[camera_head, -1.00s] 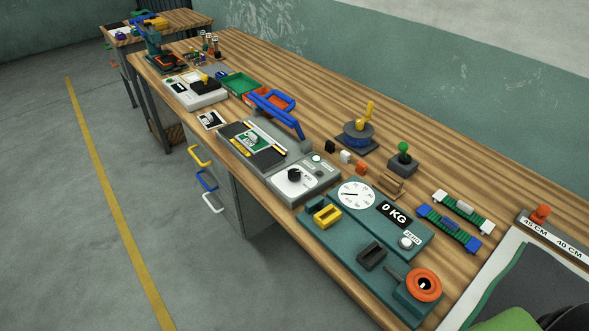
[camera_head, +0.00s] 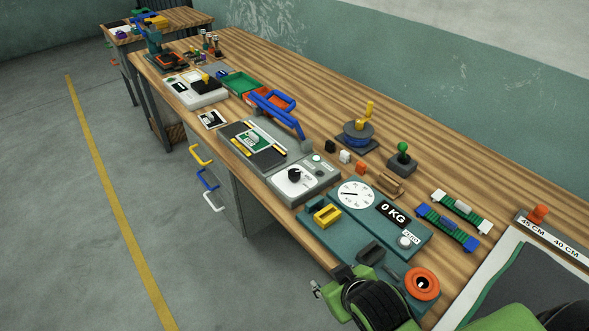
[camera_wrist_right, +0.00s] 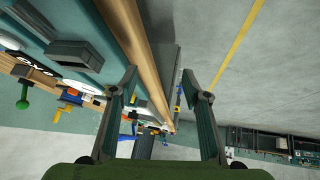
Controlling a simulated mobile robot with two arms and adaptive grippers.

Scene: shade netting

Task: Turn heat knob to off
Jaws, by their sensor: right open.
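The heat knob (camera_head: 294,174) is a black knob on a white dial, on the near right end of a grey machine (camera_head: 318,185) with a blue handle (camera_head: 277,113). My right gripper (camera_head: 332,282) is at the bottom of the head view, by the front edge of the bench, nearer to me than the knob and apart from it. In the right wrist view its two fingers (camera_wrist_right: 160,88) are spread with nothing between them. I cannot make out the knob clearly there. My left gripper is not in view.
A teal weighing scale (camera_head: 335,236) with a round dial, yellow and dark brackets and an orange ring lies between my right gripper and the machine. Drawers with coloured handles (camera_head: 207,180) face the floor.

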